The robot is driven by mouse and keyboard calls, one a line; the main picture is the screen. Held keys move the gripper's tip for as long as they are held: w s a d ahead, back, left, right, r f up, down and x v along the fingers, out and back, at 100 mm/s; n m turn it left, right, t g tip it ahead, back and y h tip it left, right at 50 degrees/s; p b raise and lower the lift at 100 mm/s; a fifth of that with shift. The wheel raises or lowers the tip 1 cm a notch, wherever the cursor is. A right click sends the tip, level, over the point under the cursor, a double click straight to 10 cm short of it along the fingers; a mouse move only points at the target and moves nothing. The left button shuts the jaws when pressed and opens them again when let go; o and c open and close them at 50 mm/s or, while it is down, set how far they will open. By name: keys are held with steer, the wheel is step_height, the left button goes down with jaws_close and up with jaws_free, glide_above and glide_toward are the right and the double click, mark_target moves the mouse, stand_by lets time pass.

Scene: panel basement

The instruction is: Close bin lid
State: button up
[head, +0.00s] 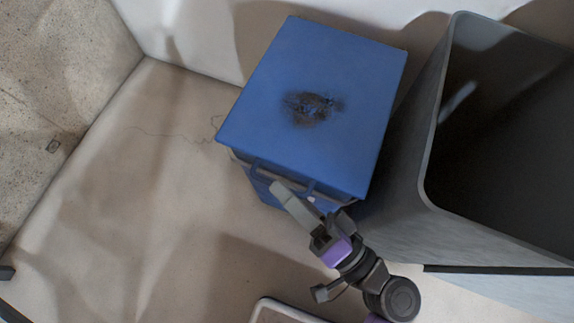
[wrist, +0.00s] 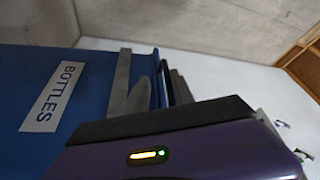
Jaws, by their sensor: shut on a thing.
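The blue bin (head: 300,85) stands against the back wall. Its flat blue lid lies over the top and has a dark stain in the middle. A grey band shows under the lid's front edge, and I cannot tell whether the lid is fully down. A handle bar (head: 311,186) runs along the front. My gripper (head: 288,197) is at the front, shut on the handle. In the wrist view the grey fingers stand beside the dark handle bar (wrist: 182,88), and the blue front (wrist: 35,75) has a "BOTTLES" label. The fingers partly hide the grip.
A large open grey bin (head: 440,120) stands close on the right, next to my arm. The pale floor (head: 130,200) to the left is clear. A light-edged object (head: 275,310) sits at the bottom. A wooden frame (wrist: 300,55) shows at the right in the wrist view.

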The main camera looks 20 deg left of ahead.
steer(key=shift+f, duration=0.15)
steer(key=p+v, duration=0.2)
steer(key=v, duration=0.5)
steer(key=shift+s+d, duration=0.15)
steer(key=shift+d, duration=0.25)
